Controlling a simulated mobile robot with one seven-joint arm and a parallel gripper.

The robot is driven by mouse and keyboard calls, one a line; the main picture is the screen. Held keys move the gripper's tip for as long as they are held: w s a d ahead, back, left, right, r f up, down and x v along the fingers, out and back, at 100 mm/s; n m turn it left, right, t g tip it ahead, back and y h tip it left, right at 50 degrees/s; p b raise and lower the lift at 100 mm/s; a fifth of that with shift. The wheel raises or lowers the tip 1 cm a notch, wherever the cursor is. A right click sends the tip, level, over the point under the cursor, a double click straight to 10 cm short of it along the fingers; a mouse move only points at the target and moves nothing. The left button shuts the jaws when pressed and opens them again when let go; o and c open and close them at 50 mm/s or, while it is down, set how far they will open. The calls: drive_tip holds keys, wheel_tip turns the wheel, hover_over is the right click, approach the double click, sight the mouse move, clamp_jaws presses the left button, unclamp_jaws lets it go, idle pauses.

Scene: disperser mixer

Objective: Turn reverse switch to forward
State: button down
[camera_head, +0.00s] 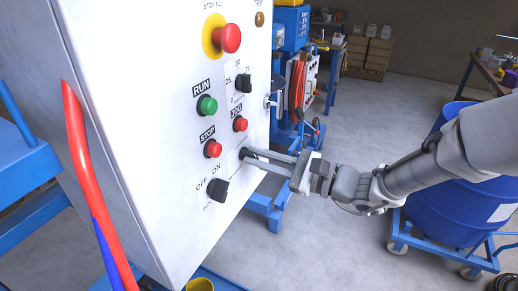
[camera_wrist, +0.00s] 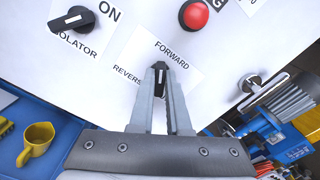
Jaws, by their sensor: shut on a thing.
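The reverse switch is a small black rotary knob (camera_wrist: 159,65) on the white panel, with a FORWARD label (camera_wrist: 171,54) above it and a partly covered REVERSE label (camera_wrist: 127,76) to its left. In the head view only a dark bit of the switch (camera_head: 243,153) shows at the fingertips. My gripper (camera_head: 251,156) reaches in from the right with its fingers against the panel front. In the wrist view my gripper (camera_wrist: 161,74) is shut on the knob, one finger on each side.
The black isolator knob (camera_head: 217,189) is below left of the switch. A metal door handle (camera_wrist: 265,90) sticks out to the right. A blue drum (camera_head: 440,205) stands behind my arm.

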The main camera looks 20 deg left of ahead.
drive_tip(key=m+p, duration=0.3)
drive_tip(key=shift+r+m, duration=0.25)
drive_tip(key=shift+m, duration=0.05)
drive_tip(key=shift+w+f+m+p, duration=0.1)
drive_tip(key=shift+f+m+p, duration=0.05)
drive_tip(key=shift+m+p, duration=1)
drive_tip(key=shift+m, duration=0.25)
drive_tip(key=c, duration=0.9)
unclamp_jaws()
drive_tip(key=shift+d, duration=0.1)
drive_tip(key=d, duration=0.5)
drive_tip(key=s+d+b, duration=0.1)
drive_tip(key=d, duration=1.1)
drive_tip(key=shift+s+d, duration=0.1)
drive_tip(key=shift+s, duration=0.15)
